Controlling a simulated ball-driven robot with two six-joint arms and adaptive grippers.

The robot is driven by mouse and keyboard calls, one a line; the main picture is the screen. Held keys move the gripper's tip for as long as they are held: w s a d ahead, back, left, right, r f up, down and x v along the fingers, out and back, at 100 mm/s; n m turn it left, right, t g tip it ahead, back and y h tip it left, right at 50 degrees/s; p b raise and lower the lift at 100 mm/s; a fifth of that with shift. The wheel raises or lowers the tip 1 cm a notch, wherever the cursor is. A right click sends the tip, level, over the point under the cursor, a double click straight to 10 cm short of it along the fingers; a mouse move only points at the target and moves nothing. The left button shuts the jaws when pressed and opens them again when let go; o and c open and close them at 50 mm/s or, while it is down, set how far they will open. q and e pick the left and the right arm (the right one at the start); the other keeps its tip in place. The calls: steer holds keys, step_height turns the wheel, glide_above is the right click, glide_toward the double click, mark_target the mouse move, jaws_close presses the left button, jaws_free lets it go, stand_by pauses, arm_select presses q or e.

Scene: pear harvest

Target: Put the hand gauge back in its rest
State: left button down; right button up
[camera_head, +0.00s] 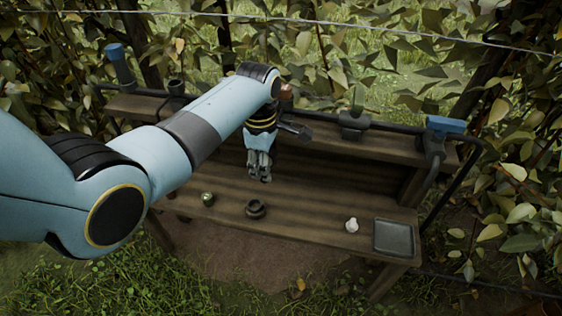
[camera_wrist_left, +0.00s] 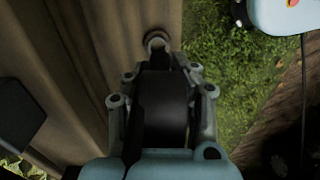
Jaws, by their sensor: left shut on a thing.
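My left gripper (camera_head: 259,172) points down over the wooden bench, behind a dark ring-shaped holder (camera_head: 255,208) that may be the rest. In the left wrist view, its fingers (camera_wrist_left: 163,105) are shut around a thick dark body (camera_wrist_left: 163,120), seemingly the hand gauge. The gauge cannot be made out in the head view. Also in the left wrist view, a small round ring (camera_wrist_left: 157,40) shows beyond the dark body, near the bench edge; I cannot tell if it is the same holder. My right gripper is not in view.
On the bench (camera_head: 305,215) stand a small green item (camera_head: 207,198), a pale pear-like item (camera_head: 351,225) and a grey square tray (camera_head: 393,237). A raised back shelf (camera_head: 385,146) carries dark holders and a blue-topped tool (camera_head: 445,126). The bench between ring and pale item is clear.

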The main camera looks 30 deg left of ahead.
arm_select(q)
steer(key=shift+n, duration=0.5)
steer(key=a+f+b, duration=0.1)
steer(key=f+b, duration=0.1)
steer(key=f, duration=0.1)
steer(key=a+f+b, duration=0.1)
steer(key=f+b, duration=0.2)
steer(key=f, duration=0.1)
steer(key=a+f+b, duration=0.1)
steer(key=f+b, duration=0.1)
steer(key=f, duration=0.1)
steer(key=shift+s+a+f, duration=0.15)
steer(key=shift+a, duration=0.25)
steer(key=shift+f+b, duration=0.25)
steer(key=shift+b, duration=0.1)
steer(key=shift+f, duration=0.3)
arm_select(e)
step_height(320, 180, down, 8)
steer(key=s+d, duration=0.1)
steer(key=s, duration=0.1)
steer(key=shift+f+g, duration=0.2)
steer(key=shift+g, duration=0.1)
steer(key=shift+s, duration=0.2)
